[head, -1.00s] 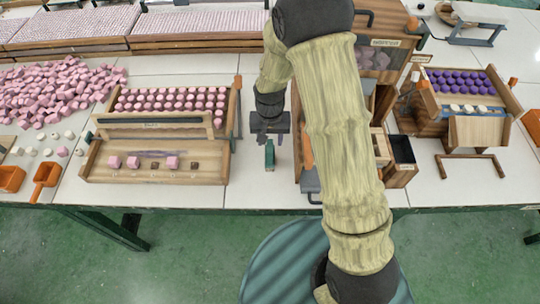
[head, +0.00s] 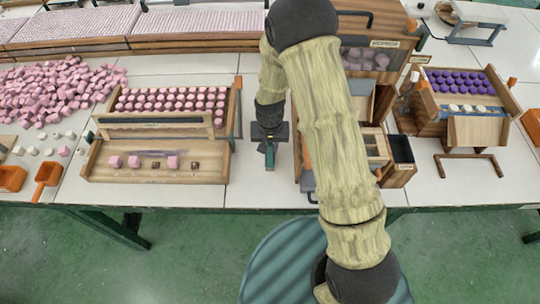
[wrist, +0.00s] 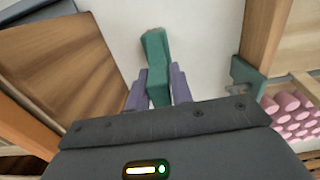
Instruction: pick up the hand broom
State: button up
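The hand broom is a small teal-green tool (head: 270,159) on the white table, between the pink-block tray and the wooden cabinet. In the wrist view the hand broom (wrist: 155,50) runs from the pale tabletop down between my fingers. My gripper (head: 270,142) is directly over it, pointing down. In the wrist view my gripper's two purple-grey fingers (wrist: 159,85) lie close along both sides of the broom, with no clear gap. It looks shut on the broom. The broom's near end is hidden behind the gripper body. I cannot see it lifted off the table.
A wooden tray (head: 100,165) with pink blocks stands to the left. A wooden cabinet (head: 390,140) with bins stands close on the right. An orange scoop (head: 46,174) lies at the far left. The strip of table in front of the broom is clear.

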grip_shut()
jog(key=shift+r, duration=0.1)
notch_tip(320, 180, up, 10)
jog(key=shift+f+b, duration=0.1)
jog(key=shift+b, duration=0.35)
jog(key=shift+c, duration=0.5)
grip_release()
grip_shut()
